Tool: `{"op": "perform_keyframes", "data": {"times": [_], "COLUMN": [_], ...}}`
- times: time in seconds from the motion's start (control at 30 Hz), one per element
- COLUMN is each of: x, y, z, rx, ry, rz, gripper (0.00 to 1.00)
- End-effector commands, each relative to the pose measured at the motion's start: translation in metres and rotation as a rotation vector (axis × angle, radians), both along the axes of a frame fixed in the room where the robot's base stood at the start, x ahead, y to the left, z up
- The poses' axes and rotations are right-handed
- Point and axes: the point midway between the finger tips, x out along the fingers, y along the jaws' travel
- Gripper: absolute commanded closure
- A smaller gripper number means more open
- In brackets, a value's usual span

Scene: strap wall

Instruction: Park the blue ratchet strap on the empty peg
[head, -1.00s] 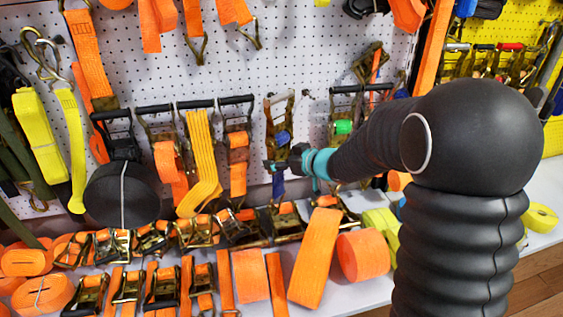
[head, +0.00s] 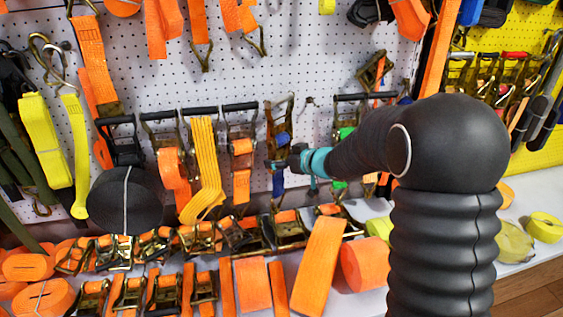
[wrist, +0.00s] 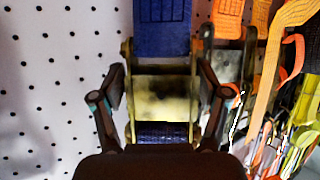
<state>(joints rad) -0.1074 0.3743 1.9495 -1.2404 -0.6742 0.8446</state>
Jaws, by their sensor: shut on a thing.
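The blue ratchet strap has a brassy metal ratchet frame with a blue webbing roll (head: 281,139) and a blue tail hanging below. It is upright in front of the white pegboard, right of an orange ratchet strap (head: 241,147). My gripper (head: 273,163) is shut on its lower part. In the wrist view my gripper's fingers (wrist: 164,90) stand on both sides of the brassy ratchet (wrist: 162,97), with blue webbing (wrist: 162,28) above. A small bare peg (head: 311,101) sticks out up and right of the strap. Whether the strap touches the board is unclear.
Ratchet straps hang close on the left, including a yellow one (head: 204,165). A green-webbed strap (head: 346,133) hangs on the right, partly behind my arm. Orange rolls and ratchets crowd the shelf below. Bare pegboard (head: 310,60) lies above the peg.

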Motion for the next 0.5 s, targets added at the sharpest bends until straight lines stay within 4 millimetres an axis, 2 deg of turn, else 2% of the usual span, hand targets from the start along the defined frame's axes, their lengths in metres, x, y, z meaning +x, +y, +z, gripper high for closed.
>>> {"op": "perform_keyframes", "data": {"times": [0.5], "x": [0.016], "y": [0.005], "z": [-0.007], "rx": [0.002], "ry": [-0.003], "rz": [0.000], "gripper": [0.95]}}
